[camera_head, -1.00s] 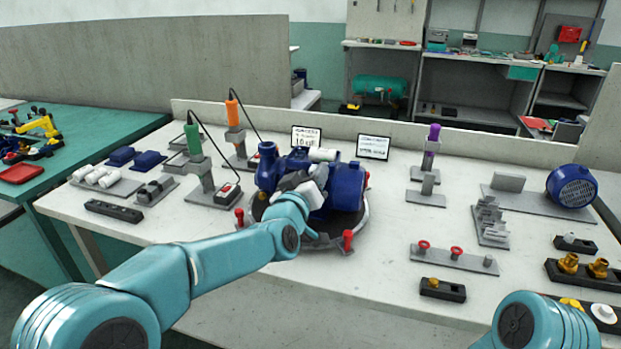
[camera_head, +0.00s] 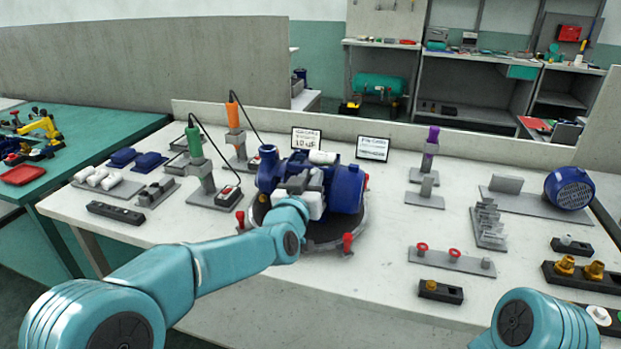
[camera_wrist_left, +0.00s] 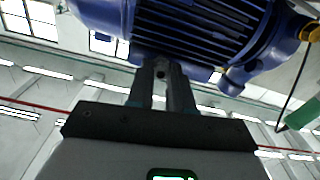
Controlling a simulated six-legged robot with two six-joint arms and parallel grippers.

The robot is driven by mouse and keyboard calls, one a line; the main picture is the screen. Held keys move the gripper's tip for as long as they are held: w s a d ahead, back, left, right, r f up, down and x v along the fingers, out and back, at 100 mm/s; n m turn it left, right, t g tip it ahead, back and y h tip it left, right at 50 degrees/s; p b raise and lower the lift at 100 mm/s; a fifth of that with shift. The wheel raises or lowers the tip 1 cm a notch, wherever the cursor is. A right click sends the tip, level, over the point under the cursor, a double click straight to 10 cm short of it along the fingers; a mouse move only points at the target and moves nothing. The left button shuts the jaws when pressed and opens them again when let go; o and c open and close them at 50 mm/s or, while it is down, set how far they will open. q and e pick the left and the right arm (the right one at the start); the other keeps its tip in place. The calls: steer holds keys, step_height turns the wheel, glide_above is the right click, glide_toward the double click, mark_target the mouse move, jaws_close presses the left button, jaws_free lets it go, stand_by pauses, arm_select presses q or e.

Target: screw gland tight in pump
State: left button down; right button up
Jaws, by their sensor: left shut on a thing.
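The blue pump (camera_head: 346,188) stands on a round dark turntable (camera_head: 327,243) in the middle of the bench. My left gripper (camera_head: 306,182) is at the pump's near side, its white and grey body in front of the pump. In the left wrist view, the pump's ribbed blue body (camera_wrist_left: 195,25) fills the top, and my left gripper's fingers (camera_wrist_left: 162,75) reach up to its underside. They are closed on a small grey piece between the tips, apparently the gland, mostly hidden by fingers and pump. I cannot tell how deep it sits. My right gripper is out of frame.
Red-knobbed clamps (camera_head: 347,243) stand at the turntable's rim. Green (camera_head: 194,142) and orange (camera_head: 233,115) corded tools stand in holders to the left. A black tray with brass fittings (camera_head: 594,270) and a blue motor (camera_head: 570,187) are at right.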

arm_select(q)
steer(key=shift+m, duration=1.2)
steer(key=m+p, duration=0.1)
steer(key=m, duration=0.2)
steer(key=shift+d, duration=0.1)
steer(key=shift+m, duration=0.3)
